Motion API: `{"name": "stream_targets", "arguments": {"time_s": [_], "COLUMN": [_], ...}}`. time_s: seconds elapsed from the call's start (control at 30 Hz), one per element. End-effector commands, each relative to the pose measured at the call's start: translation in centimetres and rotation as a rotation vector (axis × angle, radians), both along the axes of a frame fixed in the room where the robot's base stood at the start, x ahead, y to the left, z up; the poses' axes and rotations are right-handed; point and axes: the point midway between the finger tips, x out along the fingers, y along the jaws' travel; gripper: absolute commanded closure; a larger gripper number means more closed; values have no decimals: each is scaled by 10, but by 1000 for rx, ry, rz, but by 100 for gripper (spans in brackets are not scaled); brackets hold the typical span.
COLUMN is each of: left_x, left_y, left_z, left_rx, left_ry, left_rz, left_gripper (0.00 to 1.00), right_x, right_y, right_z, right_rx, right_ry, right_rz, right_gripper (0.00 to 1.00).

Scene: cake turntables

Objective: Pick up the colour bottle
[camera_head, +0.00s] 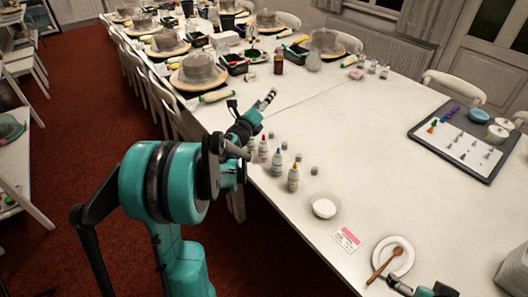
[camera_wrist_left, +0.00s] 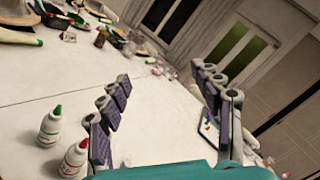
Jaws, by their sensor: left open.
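Several white colour bottles stand upright in a row near the table's left edge in the head view: one with a red cap (camera_head: 263,150), one with a blue-green cap (camera_head: 277,163) and one with a yellow cap (camera_head: 293,179). A green-capped bottle (camera_head: 251,146) is partly hidden by my arm. The left wrist view shows the green-capped bottle (camera_wrist_left: 50,127) and a red-capped bottle (camera_wrist_left: 74,160) beside the left finger, outside the jaws. My left gripper (camera_head: 252,103) is open and empty above the table edge, beyond the bottles. My right gripper (camera_head: 428,289) is cut off at the bottom edge.
Small grey pots (camera_head: 315,170) stand beside the bottles. A white bowl (camera_head: 324,207), a pink-and-white card (camera_head: 347,239) and a plate (camera_head: 405,262) with a wooden spoon lie nearer. A dark tray (camera_head: 420,133) is at right. Turntables (camera_head: 198,72) line the far table. The middle is clear.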

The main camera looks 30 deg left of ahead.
Motion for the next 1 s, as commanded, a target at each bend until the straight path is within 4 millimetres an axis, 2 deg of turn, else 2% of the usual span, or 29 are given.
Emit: {"name": "stream_targets", "arguments": {"time_s": [0.03, 0.1, 0.17, 0.2, 0.3, 0.4, 0.5, 0.57, 0.87, 1.0], "left_x": [8, 14, 14, 12, 2, -9, -14, -12, 15, 34], "left_y": [11, 20, 27, 32, 43, 50, 53, 52, 46, 40], "left_z": [-29, -72, -113, -139, -199, -239, -260, -267, -279, -288], "left_rx": [136, 325, 467, 549, 709, 805, 850, 860, 859, 859], "left_ry": [40, 107, 167, 207, 296, 357, 387, 394, 394, 392], "left_rz": [-44, -119, -185, -228, -325, -396, -434, -444, -444, -445], "left_gripper": [35, 35, 35, 35, 35, 35, 35, 35, 35, 35], "right_x": [0, 0, 0, 0, 0, 0, 0, 0, 0, 0], "right_y": [0, 0, 0, 0, 0, 0, 0, 0, 0, 0], "right_z": [-2, -3, -3, -4, -5, -5, -6, -7, -19, -31], "right_rx": [0, 0, 0, 0, 0, 0, 0, 0, 0, 0], "right_ry": [0, 0, 0, 0, 0, 0, 0, 0, 0, 0], "right_rz": [0, 0, 0, 0, 0, 0, 0, 0, 0, 0], "right_gripper": [0, 0, 0, 0, 0, 0, 0, 0, 0, 0]}}
